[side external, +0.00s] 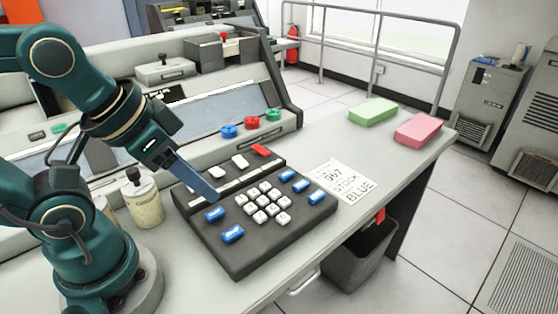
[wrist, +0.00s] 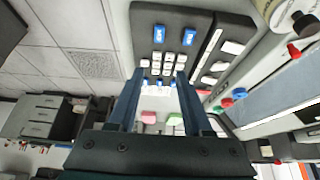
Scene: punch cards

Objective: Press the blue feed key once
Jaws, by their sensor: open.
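A dark keypad (side external: 222,255) lies on the desk, with white number keys (side external: 265,202) in its middle. Two blue keys, one further back (side external: 215,214) and one nearer (side external: 232,234), sit at its left; three more blue keys (side external: 301,186) sit at its right. Their lettering is too small to read, so I cannot tell which is the feed key. My gripper (side external: 210,195) is open and empty, its tips by the further left blue key; I cannot tell the height gap. In the wrist view its fingers (wrist: 162,78) point toward the keypad, with the left pair of blue keys (wrist: 174,36) beyond them.
Green (side external: 373,112) and pink (side external: 418,129) blocks lie at the desk's right end. Red, green and blue knobs (side external: 251,123) stand behind. A cream canister (side external: 142,199) stands left; a dark bin (side external: 358,255) is below.

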